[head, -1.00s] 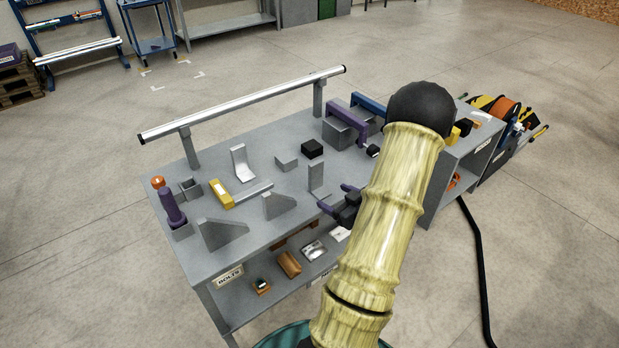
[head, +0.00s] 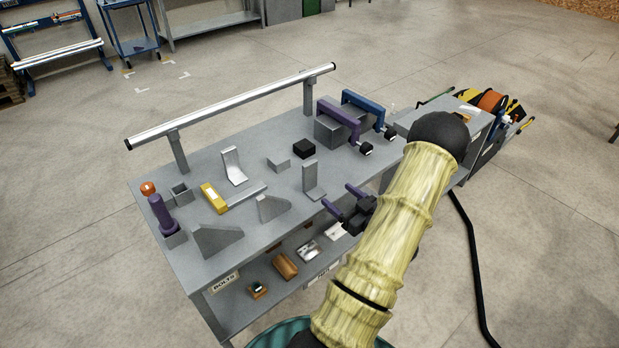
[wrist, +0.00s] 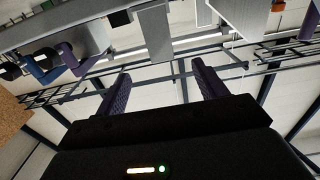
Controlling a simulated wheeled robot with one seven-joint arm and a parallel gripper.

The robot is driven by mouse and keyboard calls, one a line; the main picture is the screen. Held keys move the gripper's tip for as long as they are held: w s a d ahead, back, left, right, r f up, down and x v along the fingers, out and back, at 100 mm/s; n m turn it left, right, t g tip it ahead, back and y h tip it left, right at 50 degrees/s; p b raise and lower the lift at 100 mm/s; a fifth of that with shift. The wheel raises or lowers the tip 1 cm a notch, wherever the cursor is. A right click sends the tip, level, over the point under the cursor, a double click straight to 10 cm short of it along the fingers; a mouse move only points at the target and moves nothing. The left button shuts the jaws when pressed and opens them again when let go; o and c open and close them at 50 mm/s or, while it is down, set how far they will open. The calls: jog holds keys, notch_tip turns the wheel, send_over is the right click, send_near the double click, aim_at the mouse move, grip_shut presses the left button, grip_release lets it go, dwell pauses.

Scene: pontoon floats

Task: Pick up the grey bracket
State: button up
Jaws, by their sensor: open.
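Two grey L-shaped brackets stand on the grey workbench (head: 180,275). The nearer one (head: 312,182) has its plate upright near the front edge; the other bracket (head: 233,168) stands farther back and left. I cannot tell which one the task names. My gripper (head: 338,195) is open and empty, just right of and in front of the nearer bracket, with its purple fingers pointing towards the bench. In the wrist view, which appears upside down, a grey upright plate (wrist: 156,35), probably the nearer bracket, hangs between and beyond the finger tips. The fingers do not touch it.
Grey triangular gussets (head: 272,207), a yellow-headed hammer (head: 214,198), a black block (head: 304,148) and a small grey block (head: 278,163) are close by. Purple (head: 340,115) and blue (head: 364,104) clamps stand behind. A rail (head: 235,103) runs along the back edge.

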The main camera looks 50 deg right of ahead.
aim_at(312, 171)
jog(key=w, duration=0.2)
jog(key=w+p, duration=0.1)
jog(key=w, duration=0.1)
jog(key=w+d, duration=0.1)
jog(key=w, duration=0.2)
jog(key=shift+r+p, duration=0.1)
jog(key=shift+p, duration=0.2)
jog(key=shift+w, duration=0.5)
jog(key=shift+w, duration=0.15)
jog(key=w, duration=0.1)
jog(key=w+p, duration=0.1)
jog(key=w, duration=0.1)
jog(key=w+p, duration=0.1)
jog(key=shift+w+d+r, duration=0.15)
jog(key=shift+d+r, duration=0.15)
jog(key=shift+r, duration=0.1)
jog(key=shift+w+f, duration=0.1)
jog(key=shift+w, duration=0.15)
